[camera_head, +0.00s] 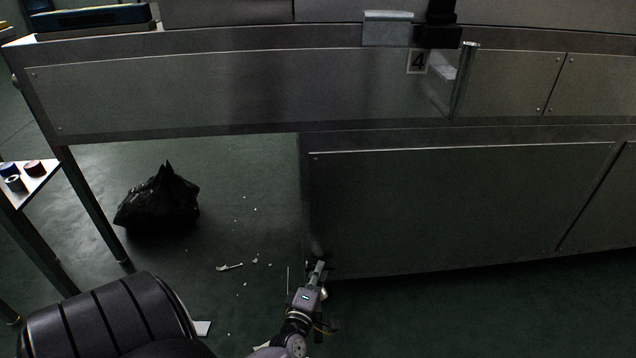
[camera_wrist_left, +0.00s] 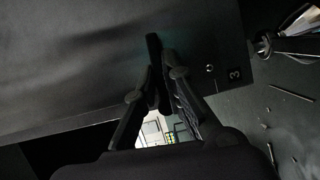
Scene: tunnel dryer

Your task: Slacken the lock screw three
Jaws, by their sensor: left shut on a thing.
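My left gripper (camera_head: 319,266) is low at the bottom left corner of the dryer's lower front panel (camera_head: 450,215). In the left wrist view its fingers (camera_wrist_left: 163,80) are shut on a dark bar-shaped piece (camera_wrist_left: 153,45) that stands out in front of the dark panel. I cannot tell whether this piece is the handle of lock screw three. A label with the number 3 (camera_wrist_left: 234,75) is on the panel to the right of the fingers, with a small bright round fitting (camera_wrist_left: 210,68) beside it. My right gripper is not in view.
A black bag (camera_head: 158,202) and white scraps (camera_head: 230,267) lie on the floor to the left. A label 4 (camera_head: 417,61) is on the upper panel. The floor right of my left gripper looks clear.

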